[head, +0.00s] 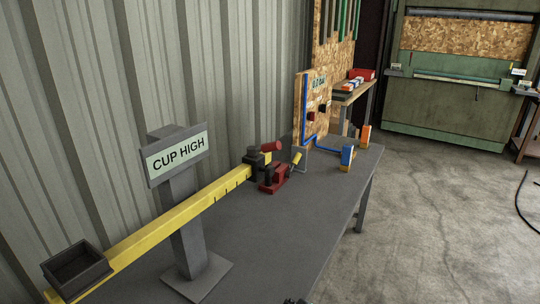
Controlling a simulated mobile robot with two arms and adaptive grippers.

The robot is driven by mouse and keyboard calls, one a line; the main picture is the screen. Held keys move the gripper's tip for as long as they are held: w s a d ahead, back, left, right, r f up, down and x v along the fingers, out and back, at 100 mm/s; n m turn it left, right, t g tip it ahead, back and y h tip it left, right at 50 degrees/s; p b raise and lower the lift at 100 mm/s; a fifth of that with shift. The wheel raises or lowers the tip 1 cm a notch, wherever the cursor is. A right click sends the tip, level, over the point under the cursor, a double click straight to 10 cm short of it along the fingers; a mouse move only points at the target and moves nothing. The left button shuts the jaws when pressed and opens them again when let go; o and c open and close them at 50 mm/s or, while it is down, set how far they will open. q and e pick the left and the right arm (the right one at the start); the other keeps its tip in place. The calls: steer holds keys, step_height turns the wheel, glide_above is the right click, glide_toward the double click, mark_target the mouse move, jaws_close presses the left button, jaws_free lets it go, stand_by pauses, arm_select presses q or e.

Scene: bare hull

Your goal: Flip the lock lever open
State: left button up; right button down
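A dark red clamp-like base (274,178) sits on the grey table at the far end of a yellow beam. A short lever with a yellow grip (296,159) rises from it, tilted up to the right; it looks like the lock lever. The yellow beam (180,215) slopes from an open dark box (78,269) at lower left to a black block (257,164) with a red cylinder (271,146) beside the clamp. I cannot tell how the lever engages the beam. Neither gripper can be made out; a small dark shape at the bottom edge is too cropped to identify.
A grey post with a "CUP HIGH" sign (180,156) stands beside the beam. The grey table (285,225) is clear at front right. A corrugated wall is at left.

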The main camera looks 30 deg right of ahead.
steer(key=w+d+r+n+t, duration=0.2)
steer(key=w+r+n+t, duration=0.1)
steer(key=w+r, duration=0.3)
steer(key=w+d+r+n+t, duration=0.2)
steer(key=w+r, duration=0.4)
steer(key=r, duration=0.3)
steer(key=w+d+r+n+t+h, duration=0.1)
steer(key=w+d+r+n+t, duration=0.1)
steer(key=w+r+n+t, duration=0.2)
steer(key=w+r+n, duration=0.1)
steer(key=w+r, duration=0.2)
steer(key=shift+d+r+n+t, duration=0.2)
steer(key=shift+r+n+t, duration=0.1)
steer(key=p, duration=0.2)
glide_toward(266, 149)
steer(key=w+a, duration=0.2)
steer(key=w, duration=0.2)
steer(key=shift+w+d+r+p, duration=0.25)
steer(key=shift+w+d, duration=0.2)
steer(key=shift+d, duration=0.3)
steer(key=shift+w+d+r+p, duration=0.2)
steer(key=shift+w+d, duration=0.25)
steer(key=shift+d, duration=0.3)
steer(key=shift+d, duration=0.1)
